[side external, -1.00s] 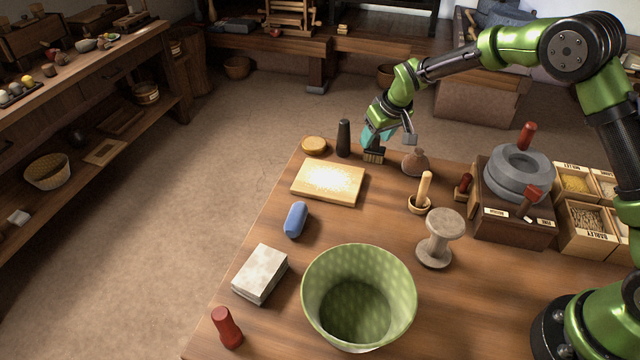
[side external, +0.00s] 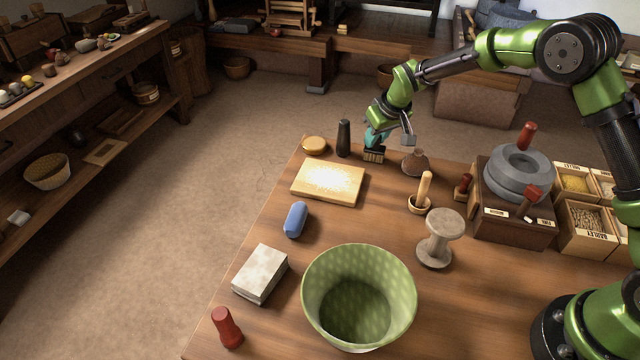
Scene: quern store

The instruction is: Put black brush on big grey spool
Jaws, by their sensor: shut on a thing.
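The black brush (side external: 374,154) stands at the far edge of the table, its pale bristles downward at or close to the wood. My gripper (side external: 375,140) is directly above it, with its teal fingers shut on the brush's upper part. The fingers hide most of that part. The big grey spool (side external: 438,240) stands upright on the table, nearer the camera and to the right of the brush. Its round top is bare.
A dark cylinder (side external: 344,138) and a floury board (side external: 328,182) are left of the brush. A stone quern (side external: 518,172) stands right; a green bowl (side external: 359,295) is in front.

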